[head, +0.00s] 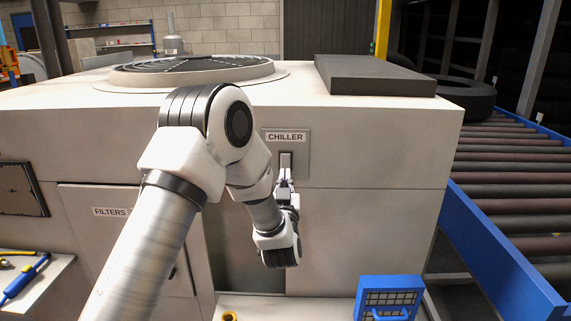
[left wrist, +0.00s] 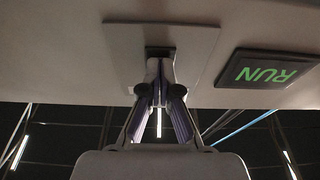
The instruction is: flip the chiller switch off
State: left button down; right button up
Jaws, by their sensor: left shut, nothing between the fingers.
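The chiller switch (head: 286,157) is a dark slot or lever on a pale plate (head: 301,155) on the front of the white cabinet, under a CHILLER label (head: 285,136). My left gripper (head: 285,174) is shut and empty, its tips at the lower part of the switch. In the left wrist view my left gripper (left wrist: 159,64) points at the dark switch (left wrist: 160,52) on its plate (left wrist: 125,50). The tips appear to be at or against it, but contact is unclear. The tips hide part of the switch, so its position cannot be told. My right gripper is not in view.
A display (left wrist: 268,69) with a green RUN sign sits beside the plate in the left wrist view. A FILTERS door (head: 125,235) is at the left of the cabinet. A roller conveyor (head: 515,190) runs along the right.

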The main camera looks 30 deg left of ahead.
pick_arm(q)
jog(key=shift+w+a, duration=0.3)
jog(key=shift+w, duration=0.2)
dwell(0.5)
jog(key=s+d, duration=0.1)
jog(key=s+d+b, duration=0.1)
jog(key=s, duration=0.1)
jog(key=s+d, duration=0.1)
jog(key=s, duration=0.1)
dwell(0.4)
jog(key=shift+s, duration=0.1)
